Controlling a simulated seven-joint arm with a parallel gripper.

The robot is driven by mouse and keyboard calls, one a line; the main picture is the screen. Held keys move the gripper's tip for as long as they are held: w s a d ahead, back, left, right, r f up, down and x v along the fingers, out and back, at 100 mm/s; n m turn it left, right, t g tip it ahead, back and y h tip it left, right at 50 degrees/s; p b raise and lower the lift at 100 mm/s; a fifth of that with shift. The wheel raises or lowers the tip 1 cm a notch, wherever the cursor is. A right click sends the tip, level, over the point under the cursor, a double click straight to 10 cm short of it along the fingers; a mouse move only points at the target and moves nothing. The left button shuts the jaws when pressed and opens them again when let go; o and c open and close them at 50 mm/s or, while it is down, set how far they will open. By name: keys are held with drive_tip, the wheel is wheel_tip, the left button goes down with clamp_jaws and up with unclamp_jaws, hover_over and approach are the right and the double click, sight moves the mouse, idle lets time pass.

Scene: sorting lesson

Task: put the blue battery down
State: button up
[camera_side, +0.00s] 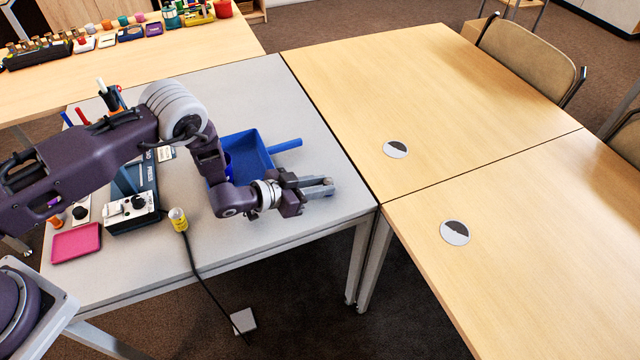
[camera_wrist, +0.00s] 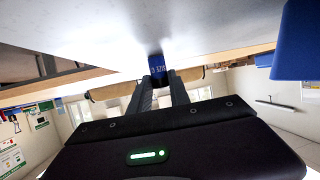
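My gripper (camera_side: 322,186) reaches out low and level over the right front part of the grey table (camera_side: 290,100), pointing right. In the wrist view the two dark fingers (camera_wrist: 160,90) close in on the blue battery (camera_wrist: 157,66), which sits between their tips with some printing on its side. I cannot make the battery out in the side view. The wrist picture is upside down, with the tabletop (camera_wrist: 110,25) along the top. I cannot tell whether the battery touches the table.
A blue tray (camera_side: 248,146) stands just behind my gripper, with a blue bar (camera_side: 286,145) at its right. A yellow cylinder (camera_side: 178,220) on a black cable, a meter (camera_side: 132,212) and a pink tray (camera_side: 76,243) lie to the left. The table's front edge is close to my gripper.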

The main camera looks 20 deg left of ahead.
drive_tip(key=o, duration=0.4)
drive_tip(key=shift+r, duration=0.1)
drive_tip(key=v, duration=1.2)
drive_tip(key=shift+r, duration=0.1)
drive_tip(key=w+a+r+y, duration=0.25)
drive_tip(key=w+r, duration=0.25)
drive_tip(key=r, duration=0.3)
drive_tip(key=s+a+r+n+y, duration=0.15)
drive_tip(key=a+r, duration=0.25)
drive_tip(key=r, duration=0.4)
drive_tip(key=s+a+r+n+y, duration=0.1)
drive_tip(key=a+r+n+y, duration=0.2)
drive_tip(key=r, duration=0.5)
drive_tip(key=s+a+r+n+g+y, duration=0.15)
drive_tip(key=s+a+r, duration=0.25)
drive_tip(key=s+r, duration=0.55)
drive_tip(key=s+g, duration=0.1)
drive_tip(key=s, duration=0.6)
drive_tip(key=s+g, duration=0.1)
drive_tip(key=s, duration=0.6)
drive_tip(key=s+n+g, duration=0.1)
drive_tip(key=s+g, duration=0.1)
drive_tip(key=s, duration=0.6)
drive_tip(key=shift+d+h, duration=0.1)
drive_tip(key=shift+h, duration=0.15)
